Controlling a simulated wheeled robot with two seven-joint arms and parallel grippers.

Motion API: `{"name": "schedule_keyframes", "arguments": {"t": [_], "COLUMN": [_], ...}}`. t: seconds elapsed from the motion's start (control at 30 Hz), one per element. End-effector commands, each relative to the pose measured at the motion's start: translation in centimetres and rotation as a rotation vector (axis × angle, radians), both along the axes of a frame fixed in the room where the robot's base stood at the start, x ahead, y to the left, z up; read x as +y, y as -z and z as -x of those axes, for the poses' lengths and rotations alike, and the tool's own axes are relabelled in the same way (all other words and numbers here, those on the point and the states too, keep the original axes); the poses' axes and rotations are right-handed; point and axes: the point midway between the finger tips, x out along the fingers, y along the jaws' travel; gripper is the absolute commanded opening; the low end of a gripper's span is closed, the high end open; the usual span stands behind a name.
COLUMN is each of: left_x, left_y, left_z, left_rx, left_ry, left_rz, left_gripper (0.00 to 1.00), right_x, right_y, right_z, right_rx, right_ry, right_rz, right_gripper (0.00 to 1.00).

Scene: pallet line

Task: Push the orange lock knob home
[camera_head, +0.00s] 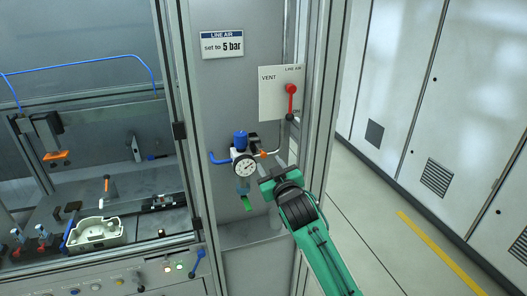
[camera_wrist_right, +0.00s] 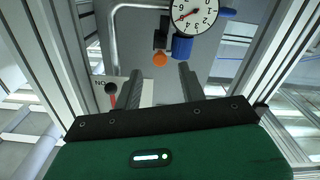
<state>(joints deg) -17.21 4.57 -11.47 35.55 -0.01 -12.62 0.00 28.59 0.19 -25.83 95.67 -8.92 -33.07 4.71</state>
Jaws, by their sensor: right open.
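The orange lock knob (camera_head: 263,155) sticks out beside the air regulator, right of its round white gauge (camera_head: 245,167) and blue knob (camera_head: 240,139). In the right wrist view the orange knob (camera_wrist_right: 160,59) lies just beyond my fingertips, roughly midway between them, with the blue knob (camera_wrist_right: 182,46) and the gauge (camera_wrist_right: 194,12) beside it. My right gripper (camera_head: 272,172) is just below and right of the orange knob in the head view. In its wrist view the right gripper (camera_wrist_right: 161,78) is open and empty. I cannot tell how far in the knob sits. My left gripper is out of view.
A vent panel (camera_head: 271,91) with a red lever (camera_head: 290,100) is above the regulator. A sign (camera_head: 222,45) reads "set to 5 bar". Metal frame posts (camera_head: 323,100) flank the bay. A workbench with a white tray (camera_head: 97,234) is left.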

Motion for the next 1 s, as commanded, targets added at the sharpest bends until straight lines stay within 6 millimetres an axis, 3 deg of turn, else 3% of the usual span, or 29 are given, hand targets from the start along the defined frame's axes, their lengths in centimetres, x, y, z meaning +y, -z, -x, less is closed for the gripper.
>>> {"name": "schedule_keyframes", "arguments": {"t": [0.4, 0.9, 1.0], "left_x": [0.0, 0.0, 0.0], "left_y": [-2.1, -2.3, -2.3], "left_z": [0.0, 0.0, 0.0], "left_rx": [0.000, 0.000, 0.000], "left_ry": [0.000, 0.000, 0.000], "left_rz": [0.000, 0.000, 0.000], "left_gripper": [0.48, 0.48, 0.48], "right_x": [1.7, 2.0, 2.0], "right_y": [-0.1, 0.0, 0.0], "right_z": [-5.2, -6.3, -6.2], "right_rx": [0.001, 0.000, 0.000], "right_ry": [0.000, 0.000, 0.000], "right_rz": [-0.001, -0.001, -0.001], "right_gripper": [0.41, 0.41, 0.23]}}
